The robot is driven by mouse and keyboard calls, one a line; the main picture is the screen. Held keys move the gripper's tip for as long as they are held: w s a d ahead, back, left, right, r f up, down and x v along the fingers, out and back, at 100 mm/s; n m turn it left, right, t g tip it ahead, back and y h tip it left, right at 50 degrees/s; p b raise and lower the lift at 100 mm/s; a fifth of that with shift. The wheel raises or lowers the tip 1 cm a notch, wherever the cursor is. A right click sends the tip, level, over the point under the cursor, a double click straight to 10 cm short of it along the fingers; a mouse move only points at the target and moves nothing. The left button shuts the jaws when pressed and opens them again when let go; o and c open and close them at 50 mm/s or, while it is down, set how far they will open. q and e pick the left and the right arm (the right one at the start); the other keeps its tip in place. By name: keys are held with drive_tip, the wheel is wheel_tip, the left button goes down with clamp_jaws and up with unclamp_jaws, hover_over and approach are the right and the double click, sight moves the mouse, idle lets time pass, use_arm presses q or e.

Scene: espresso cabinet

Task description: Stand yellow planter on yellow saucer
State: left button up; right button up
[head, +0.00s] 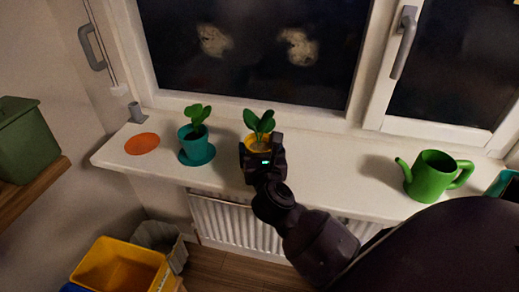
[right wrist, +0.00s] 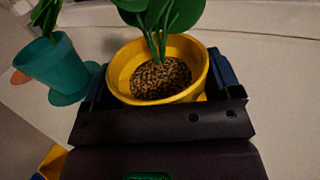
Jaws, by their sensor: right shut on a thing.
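The yellow planter (head: 251,141) is upright on or just above the white windowsill, with a green leafy plant and brown soil in it. My right gripper (head: 262,152) is shut on it from the front. In the right wrist view the yellow planter (right wrist: 118,74) sits between the two dark fingers. Its underside is hidden by the gripper, so I cannot tell whether it touches the sill. My left gripper is not in view.
A teal planter (head: 187,136) stands on a teal saucer (head: 205,157) close to the left. Further left lie a flat orange disc (head: 142,144) and a small grey cup (head: 135,112). A green watering can (head: 424,181) stands right. The sill between gripper and can is clear.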

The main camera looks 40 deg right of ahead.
drive_tip(key=o, duration=1)
drive_tip(key=shift+f, duration=0.1)
